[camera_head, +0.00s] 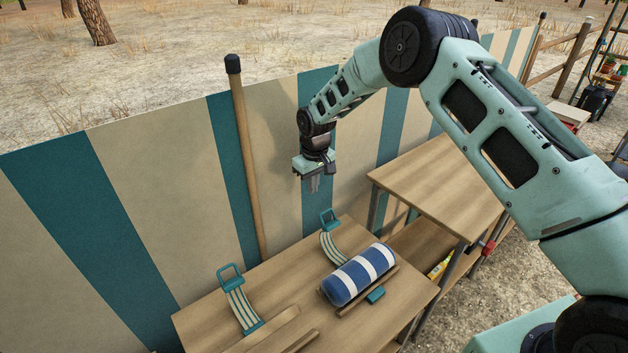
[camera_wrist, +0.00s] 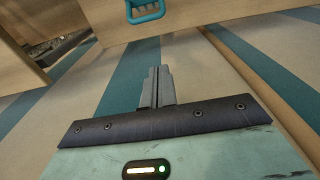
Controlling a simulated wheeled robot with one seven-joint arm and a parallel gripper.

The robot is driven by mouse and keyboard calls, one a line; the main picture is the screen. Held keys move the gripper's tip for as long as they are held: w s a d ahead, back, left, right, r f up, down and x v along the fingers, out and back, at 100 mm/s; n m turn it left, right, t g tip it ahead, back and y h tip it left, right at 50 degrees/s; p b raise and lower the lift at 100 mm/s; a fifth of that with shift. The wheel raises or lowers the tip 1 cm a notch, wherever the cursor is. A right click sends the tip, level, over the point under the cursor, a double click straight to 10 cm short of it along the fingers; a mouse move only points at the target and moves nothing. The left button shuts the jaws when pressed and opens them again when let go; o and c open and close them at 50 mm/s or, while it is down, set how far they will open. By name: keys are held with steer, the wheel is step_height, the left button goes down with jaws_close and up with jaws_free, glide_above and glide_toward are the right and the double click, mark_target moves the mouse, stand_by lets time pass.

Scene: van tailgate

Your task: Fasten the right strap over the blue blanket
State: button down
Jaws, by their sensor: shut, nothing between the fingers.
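The blue blanket (camera_head: 352,283) is a roll with white bands. It lies between low wooden strips on the right part of the wooden tabletop. The right strap (camera_head: 332,247) is striped teal and cream and curves up behind the blanket. Its teal end loop (camera_head: 328,219) stands upright and the strap is not over the roll. A small teal block (camera_head: 376,295) sits in front of the blanket. My gripper (camera_head: 314,186) is shut and empty, above and behind the right strap's loop. Its closed fingers (camera_wrist: 157,74) show in the wrist view, with a teal loop (camera_wrist: 147,17) beyond.
A left strap (camera_head: 239,307) with a teal loop stands by an empty spot with wooden strips (camera_head: 273,330). A striped panel (camera_head: 180,190) with a wooden post (camera_head: 247,160) rises close behind. A higher wooden table (camera_head: 440,185) stands at the right.

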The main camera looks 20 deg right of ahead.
steer(key=s+d+f+p, duration=0.1)
steer(key=s+f+p, duration=0.1)
steer(key=f, duration=0.3)
steer(key=shift+s+d, duration=0.2)
steer(key=shift+s, duration=0.45)
